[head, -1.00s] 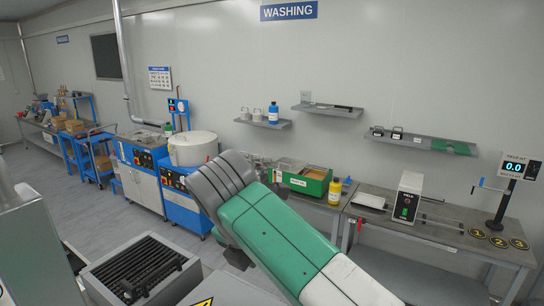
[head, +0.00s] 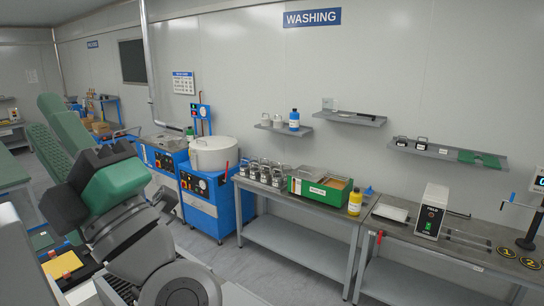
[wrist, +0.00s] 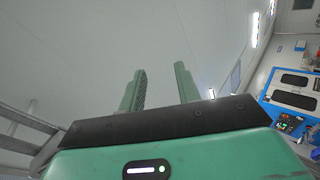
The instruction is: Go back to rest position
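My gripper (head: 42,113) is at the left of the head view, raised and pointing up and to the left. Its green fingers stand apart. In the wrist view my gripper (wrist: 159,76) shows two green fingers with a clear gap and nothing between them. Behind them is only plain wall or ceiling. The gripper touches nothing that I can see.
A grey bench (head: 290,226) along the wall carries a green bin (head: 313,190), a yellow bottle (head: 355,202) and several metal-handled items (head: 265,172). A white tub (head: 213,153) stands on a blue machine (head: 207,205). The floor (head: 238,262) before them is clear.

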